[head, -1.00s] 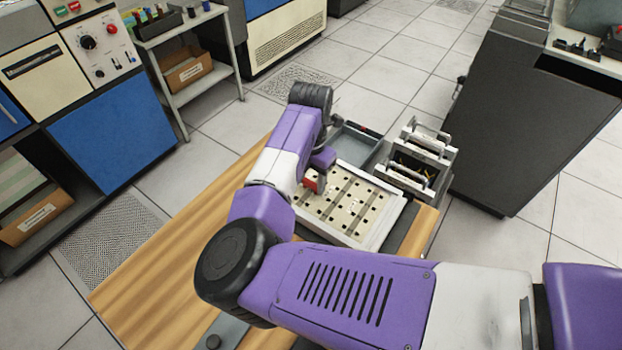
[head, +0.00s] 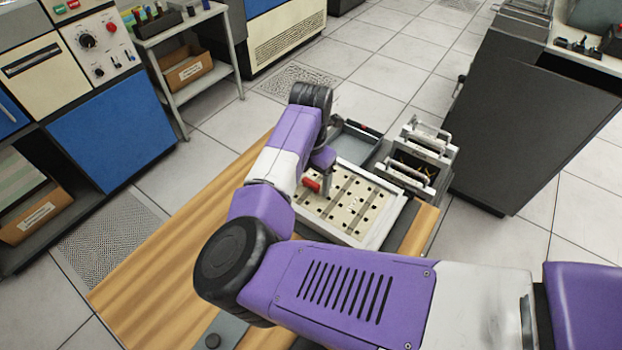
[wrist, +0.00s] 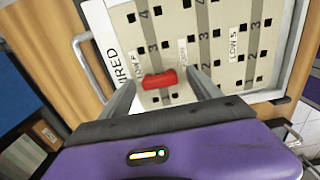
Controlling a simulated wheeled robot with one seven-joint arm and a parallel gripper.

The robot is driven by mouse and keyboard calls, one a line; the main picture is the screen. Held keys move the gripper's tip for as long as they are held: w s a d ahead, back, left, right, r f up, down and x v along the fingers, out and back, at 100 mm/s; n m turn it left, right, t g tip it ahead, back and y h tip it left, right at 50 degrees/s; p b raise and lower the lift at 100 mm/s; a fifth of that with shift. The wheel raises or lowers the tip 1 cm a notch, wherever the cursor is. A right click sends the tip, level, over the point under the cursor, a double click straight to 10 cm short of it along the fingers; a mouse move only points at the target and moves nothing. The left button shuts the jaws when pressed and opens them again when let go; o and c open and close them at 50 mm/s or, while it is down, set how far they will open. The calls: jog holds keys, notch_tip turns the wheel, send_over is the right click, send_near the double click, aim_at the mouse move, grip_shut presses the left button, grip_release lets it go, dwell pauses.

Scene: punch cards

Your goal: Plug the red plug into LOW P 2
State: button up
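The red plug (wrist: 160,79) is at the lower left part of the cream plugboard (wrist: 185,15), by the LOW P label (wrist: 140,66). It also shows in the head view (head: 311,185), with my gripper (head: 323,184) just over it. In the wrist view the fingers of my gripper (wrist: 161,78) are spread on either side of the plug, with a narrow gap at each end. The plug's underside is hidden, so I cannot tell whether it sits in a hole or which one.
The board lies in a white frame on a wooden table (head: 150,270). Behind it are a grey tray (head: 355,145) and a box with metal handles (head: 415,165). A dark cabinet (head: 520,140) stands to the right. The table's left part is clear.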

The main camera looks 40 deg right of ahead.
aim_at(311, 181)
jog(key=shift+r, duration=0.1)
jog(key=shift+r+b, duration=0.65)
jog(key=shift+r, duration=3.15)
